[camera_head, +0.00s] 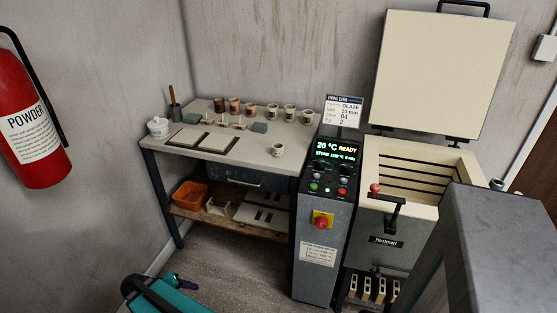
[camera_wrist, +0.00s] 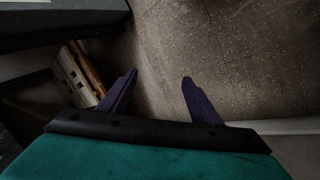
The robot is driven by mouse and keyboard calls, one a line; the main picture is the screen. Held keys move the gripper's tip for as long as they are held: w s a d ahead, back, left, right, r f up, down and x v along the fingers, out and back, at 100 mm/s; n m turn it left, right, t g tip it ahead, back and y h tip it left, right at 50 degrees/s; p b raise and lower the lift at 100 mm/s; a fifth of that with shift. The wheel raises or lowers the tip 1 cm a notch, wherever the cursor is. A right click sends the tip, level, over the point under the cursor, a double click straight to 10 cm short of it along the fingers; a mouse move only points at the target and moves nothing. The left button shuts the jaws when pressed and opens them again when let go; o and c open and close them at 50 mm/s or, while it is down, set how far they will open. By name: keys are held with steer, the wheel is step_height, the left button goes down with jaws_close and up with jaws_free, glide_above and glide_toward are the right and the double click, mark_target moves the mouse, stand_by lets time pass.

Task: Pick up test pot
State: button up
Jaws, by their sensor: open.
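A small pale pot (camera_head: 277,149) stands upright and alone near the front right of the worktable (camera_head: 255,158). Several more small pots stand in a row along the table's back, brown ones (camera_head: 234,105) to the left and paler ones (camera_head: 290,113) to the right. No label that I can read marks one as the test pot. My gripper (camera_wrist: 158,79) is open and empty, its two dark fingers spread over the floor in the wrist view. In the head view, my teal wrist shows at the bottom, low in front of the table and apart from every pot.
An open kiln (camera_head: 415,170) with its lid raised stands at the right, beside a control cabinet (camera_head: 318,235) reading READY. A fire extinguisher (camera_head: 28,125) hangs left.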

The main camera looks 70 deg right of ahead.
steer(key=w+d+r+m+h+b, duration=0.1)
steer(key=d+r+m+h+b, duration=0.15)
steer(key=d+r, duration=0.55)
steer(key=w+d+r+m+h+b, duration=0.1)
steer(key=d+r+m+h+b, duration=0.2)
steer(key=d, duration=0.9)
steer(key=w+d+r+m+h+b, duration=0.1)
steer(key=d+r+m+h+b, duration=0.2)
steer(key=d+r, duration=0.55)
steer(key=s+d+r+m+h+b, duration=0.35)
steer(key=s+d+r+b, duration=0.2)
steer(key=d+r, duration=0.55)
steer(key=m+g+b, duration=0.3)
steer(key=b, duration=0.1)
glide_toward(281, 144)
steer(key=shift+w+a+y, duration=0.3)
steer(key=shift+w+a, duration=0.15)
steer(key=shift+a, duration=0.35)
steer(key=shift+d, duration=0.15)
steer(key=shift+x, duration=4.15)
steer(key=shift+s+d+r, duration=0.1)
steer(key=shift+s+d, duration=0.05)
steer(key=shift+x, duration=2.45)
steer(key=shift+s+r, duration=0.1)
